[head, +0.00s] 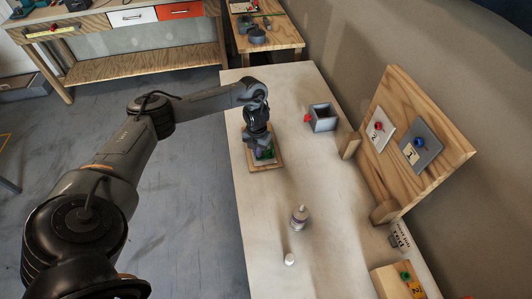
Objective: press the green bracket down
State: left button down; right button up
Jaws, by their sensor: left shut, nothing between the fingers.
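The green bracket (267,155) sits on a small wooden board (266,166) on the white table. Only part of it shows, because my left gripper (261,147) covers much of it from above. My left gripper points down and is shut and empty. Its tips are at or just above the bracket; I cannot tell whether they touch it. A small purple patch shows beside the green. My right gripper is not in view.
A grey box (322,118) with a red part stands right of the board. A plywood stand (440,125) holds two plates with knobs. A bottle (299,217) and a white-capped item (290,259) stand nearer. The table (262,215) is clear between them.

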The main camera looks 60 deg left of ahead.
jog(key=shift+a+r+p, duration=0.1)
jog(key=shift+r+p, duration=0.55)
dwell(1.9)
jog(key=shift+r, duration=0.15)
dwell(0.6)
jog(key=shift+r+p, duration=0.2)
jog(key=shift+p, duration=0.1)
dwell(0.6)
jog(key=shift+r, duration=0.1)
dwell(0.5)
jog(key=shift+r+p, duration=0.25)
jog(key=shift+p, duration=0.15)
dwell(0.5)
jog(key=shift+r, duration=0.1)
dwell(0.6)
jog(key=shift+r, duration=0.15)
dwell(0.7)
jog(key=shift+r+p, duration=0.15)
jog(key=shift+p, duration=0.25)
dwell(0.3)
